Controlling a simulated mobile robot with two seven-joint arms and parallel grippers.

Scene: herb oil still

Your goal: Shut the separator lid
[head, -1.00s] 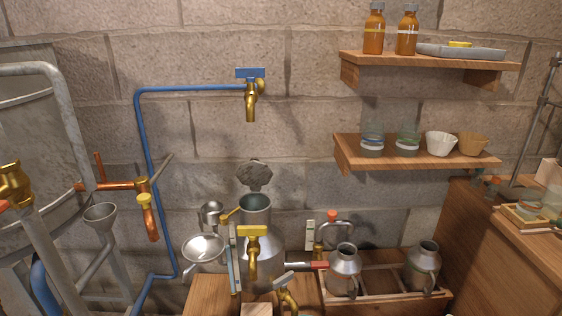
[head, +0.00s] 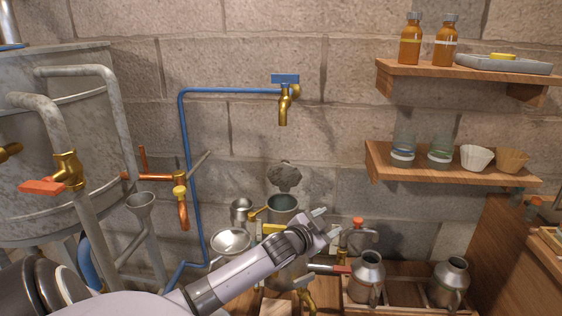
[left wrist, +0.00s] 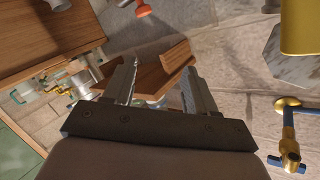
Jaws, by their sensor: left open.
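The separator looks to be the grey metal vessel with an open round neck (head: 282,203) at the middle of the head view; my left arm hides part of its body. A dark grey, rough-edged patch (head: 285,177) shows above and behind the neck. I cannot tell whether it is the raised lid or a mark on the wall. A grey angular piece (left wrist: 291,62) shows in the left wrist view. My left gripper (head: 327,222) is open and empty, just right of the neck; its two fingers also show in the left wrist view (left wrist: 160,88). My right gripper is not in view.
A blue-handled wall tap (head: 285,95) hangs above the neck. A funnel bowl (head: 231,242) stands left of it. Metal jugs (head: 367,275) stand in a wooden rack at right. A red-knobbed pipe (head: 358,230) is close behind the gripper. Wooden shelves (head: 455,168) hang at right.

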